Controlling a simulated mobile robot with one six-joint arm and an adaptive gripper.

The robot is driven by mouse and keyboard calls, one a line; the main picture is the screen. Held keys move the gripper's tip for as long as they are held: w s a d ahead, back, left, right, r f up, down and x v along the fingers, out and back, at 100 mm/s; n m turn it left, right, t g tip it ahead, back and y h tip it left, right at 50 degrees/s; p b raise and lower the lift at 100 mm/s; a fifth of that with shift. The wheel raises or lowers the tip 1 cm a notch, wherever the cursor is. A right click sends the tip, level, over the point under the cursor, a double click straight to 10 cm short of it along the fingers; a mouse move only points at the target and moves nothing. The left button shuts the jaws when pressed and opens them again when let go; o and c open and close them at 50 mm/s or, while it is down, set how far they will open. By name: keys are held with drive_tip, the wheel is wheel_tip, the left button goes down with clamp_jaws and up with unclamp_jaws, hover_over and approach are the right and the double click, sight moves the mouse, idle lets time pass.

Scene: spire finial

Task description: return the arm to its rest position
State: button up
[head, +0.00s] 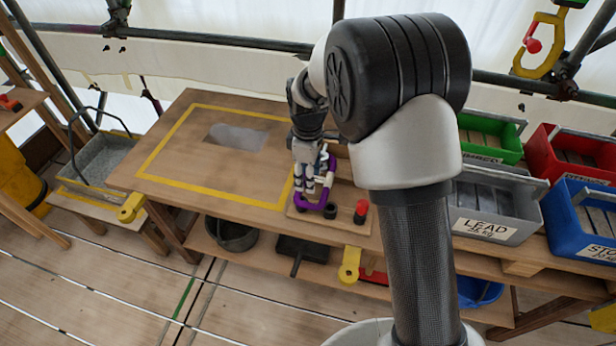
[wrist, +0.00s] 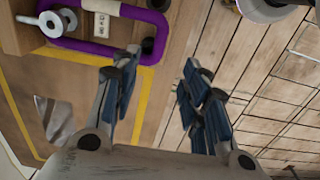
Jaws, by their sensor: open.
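My arm (head: 415,150) rises from the bottom of the head view and bends at a black-capped elbow, with the forearm reaching back over the workbench (head: 165,165). My gripper (head: 308,182) hangs down near the purple-framed fixture (head: 318,207) on a small wooden board. Part of the gripper is hidden there behind its own wrist. In the wrist view my gripper (wrist: 160,78) is open, its blue-padded fingers wide apart with nothing between them. The purple frame (wrist: 92,55) lies beyond and left of the fingers in that view.
A red cylinder (head: 361,211) stands on the board's right side. Grey (head: 492,225), green (head: 485,135), red (head: 570,160) and blue (head: 580,222) bins stand to the right. Scaffold poles (head: 215,40) run behind. The yellow-outlined bench area holds only a grey patch (head: 236,137).

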idle(0.3)
drive_tip(key=s+d+r+m+t, duration=0.1)
drive_tip(key=s+d+r+m, duration=0.2)
drive_tip(key=s+r, duration=0.45)
drive_tip(key=s+d+r+m+t, duration=0.1)
drive_tip(key=s+d+r+m, duration=0.3)
drive_tip(key=r, duration=0.6)
drive_tip(key=s+d+r+m+t, duration=0.1)
drive_tip(key=s+m, duration=0.2)
drive_tip(key=s, duration=0.5)
drive_tip(key=s+d+r+m+t, duration=0.1)
drive_tip(key=s+m, duration=0.3)
drive_tip(key=s, duration=0.5)
drive_tip(key=shift+s+r+t, duration=0.25)
drive_tip(key=shift+r+t, duration=0.05)
drive_tip(key=shift+r, duration=0.05)
